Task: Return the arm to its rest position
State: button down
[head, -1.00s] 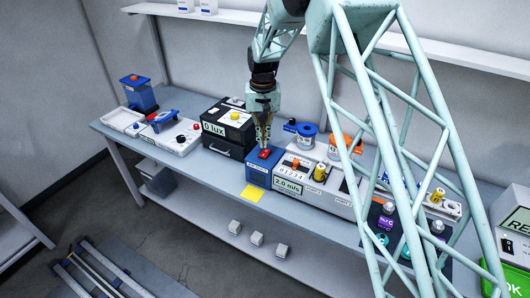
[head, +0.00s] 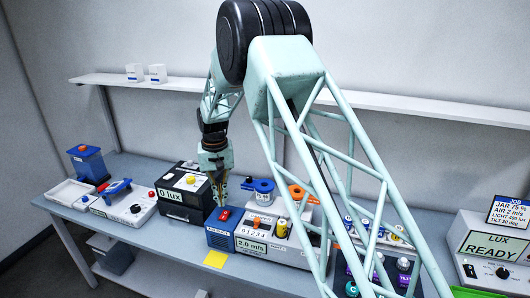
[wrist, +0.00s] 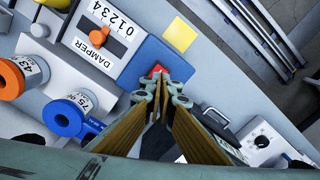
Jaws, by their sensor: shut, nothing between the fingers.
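My gripper (head: 221,203) hangs point-down above the bench, over the blue box with a red button (head: 224,215), close to the "0 lux" box. Its fingers are shut with nothing between them. In the wrist view the closed fingertips (wrist: 160,80) lie in front of the blue box (wrist: 150,60) and partly cover the red button. I cannot tell from the pictures whether the tips touch the button. My arm is bent up and over the bench.
The bench (head: 150,230) holds a black "0 lux" box (head: 180,205), a damper unit reading 2.0 m/s (head: 270,245), blue and orange ring-handled jars, and a "READY" lux unit (head: 490,250). A wall shelf (head: 400,107) runs behind my arm. A yellow note (head: 215,259) lies at the front edge.

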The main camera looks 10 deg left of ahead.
jog(key=s+d+r+b, duration=0.4)
jog(key=d+r, duration=1.1)
jog(key=s+d+r+m+t+b, duration=0.1)
jog(key=s+d+r+b, duration=0.1)
jog(key=s+d+r, duration=0.5)
jog(key=s+d+r+m+t+b, duration=0.1)
jog(key=s+d+r, duration=0.2)
jog(key=s+d, duration=0.35)
jog(key=s+d+r+t+b, duration=0.15)
jog(key=s+d+b, duration=0.25)
jog(key=s+d, duration=1.1)
jog(key=s+d+f+m+b, duration=0.1)
jog(key=s+d+f+b, duration=0.1)
jog(key=s, duration=0.8)
jog(key=s+d+f+b, duration=0.2)
jog(key=s+f, duration=0.3)
jog(key=s, duration=0.5)
jog(key=shift+s+d+m, duration=0.15)
jog(key=shift+d+m, duration=0.25)
jog(key=shift+d, duration=0.4)
jog(key=shift+t, duration=0.25)
